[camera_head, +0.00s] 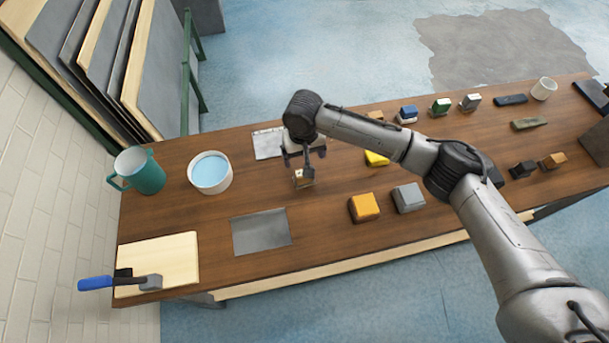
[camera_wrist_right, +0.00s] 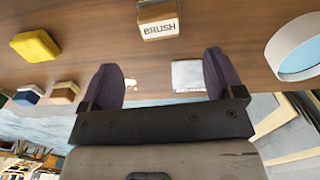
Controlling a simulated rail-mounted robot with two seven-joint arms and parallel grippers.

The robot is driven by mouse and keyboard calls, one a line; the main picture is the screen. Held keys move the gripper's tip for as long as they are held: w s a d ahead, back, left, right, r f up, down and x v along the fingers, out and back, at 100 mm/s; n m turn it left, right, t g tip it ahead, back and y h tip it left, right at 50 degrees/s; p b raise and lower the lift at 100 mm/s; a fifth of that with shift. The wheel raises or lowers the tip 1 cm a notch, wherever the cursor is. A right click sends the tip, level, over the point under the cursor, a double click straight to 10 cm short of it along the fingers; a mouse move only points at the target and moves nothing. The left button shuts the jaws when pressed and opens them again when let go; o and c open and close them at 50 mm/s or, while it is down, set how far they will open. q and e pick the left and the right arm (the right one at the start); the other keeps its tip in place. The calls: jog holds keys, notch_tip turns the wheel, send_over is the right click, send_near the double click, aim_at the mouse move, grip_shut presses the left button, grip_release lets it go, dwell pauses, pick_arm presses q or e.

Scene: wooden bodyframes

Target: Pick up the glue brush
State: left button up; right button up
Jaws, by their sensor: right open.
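A small block with a pale face marked "BRUSH" (camera_wrist_right: 158,24) lies on the wooden table in the right wrist view, just beyond the fingertips. In the head view the same block (camera_head: 303,181) shows partly under my right gripper (camera_head: 304,158). My right gripper (camera_wrist_right: 164,78) is open, with its two purple-grey fingers apart and nothing between them. The block appears apart from the fingers. My left gripper is in neither view.
A white bowl of blue liquid (camera_head: 210,173) and a green mug (camera_head: 141,171) stand at left. A blue-handled tool (camera_head: 96,283) lies over a pale board (camera_head: 181,257). A grey sheet (camera_head: 261,232), orange block (camera_head: 364,207) and grey block (camera_head: 408,197) lie nearby.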

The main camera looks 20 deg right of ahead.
aim_at(299, 180)
jog(key=shift+s+f+b, duration=0.15)
jog(key=shift+f+b, duration=0.2)
jog(key=shift+f, duration=5)
jog(key=shift+c, duration=0.5)
jog(key=c, duration=0.9)
